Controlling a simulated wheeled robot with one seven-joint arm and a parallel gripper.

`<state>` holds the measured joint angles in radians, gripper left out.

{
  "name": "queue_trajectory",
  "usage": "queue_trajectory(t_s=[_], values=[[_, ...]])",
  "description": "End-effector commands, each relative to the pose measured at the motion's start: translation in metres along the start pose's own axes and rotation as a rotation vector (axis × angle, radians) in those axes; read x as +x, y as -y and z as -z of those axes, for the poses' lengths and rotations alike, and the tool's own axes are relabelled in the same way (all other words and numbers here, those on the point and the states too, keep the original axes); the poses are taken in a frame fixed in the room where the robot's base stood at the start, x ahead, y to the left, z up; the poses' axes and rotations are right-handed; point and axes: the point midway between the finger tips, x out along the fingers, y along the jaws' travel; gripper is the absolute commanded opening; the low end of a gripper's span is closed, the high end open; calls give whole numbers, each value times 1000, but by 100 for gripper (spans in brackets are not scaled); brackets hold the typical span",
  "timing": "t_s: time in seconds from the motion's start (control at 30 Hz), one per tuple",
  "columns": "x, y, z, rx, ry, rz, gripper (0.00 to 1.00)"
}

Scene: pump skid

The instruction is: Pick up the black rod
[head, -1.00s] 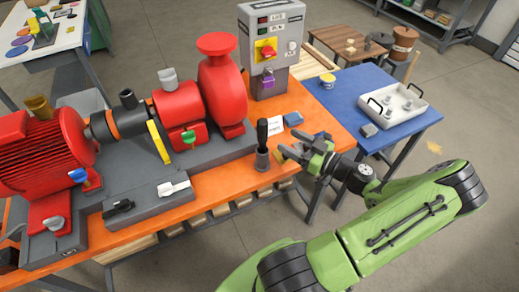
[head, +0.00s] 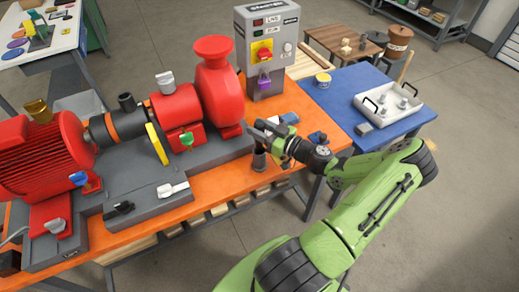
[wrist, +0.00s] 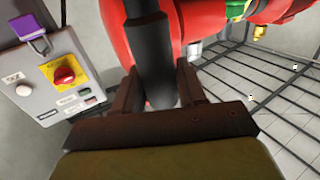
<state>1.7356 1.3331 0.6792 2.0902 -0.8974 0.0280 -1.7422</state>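The black rod (wrist: 150,45) stands upright between my fingers in the wrist view. In the head view my gripper hides most of the rod, and its grey round holder (head: 259,161) shows just below, on the orange bench. My gripper (head: 262,130) is at the rod from the right side. In the wrist view my gripper (wrist: 160,75) has its brown fingers on either side of the rod. The right finger looks slightly apart from it; whether the left one touches is unclear.
The red pump (head: 217,90) stands close left of the rod. A grey control box (head: 266,50) with a purple padlock (head: 264,82) is behind. A blue table (head: 355,90) with a white tray (head: 388,105) is at the right.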

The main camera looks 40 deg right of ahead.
Motion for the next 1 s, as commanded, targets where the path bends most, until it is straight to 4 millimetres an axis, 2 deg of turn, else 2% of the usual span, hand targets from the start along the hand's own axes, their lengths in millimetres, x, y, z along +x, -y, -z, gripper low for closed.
queue_trajectory(t_s=[0.03,0.23,0.73,0.87,1.0], values=[[0,0,0,0,0,0,32],[0,0,0,0,0,1,1],[0,0,5,-2,-3,1,0],[0,0,22,-5,-3,2,0],[0,0,53,-8,-1,2,0]])
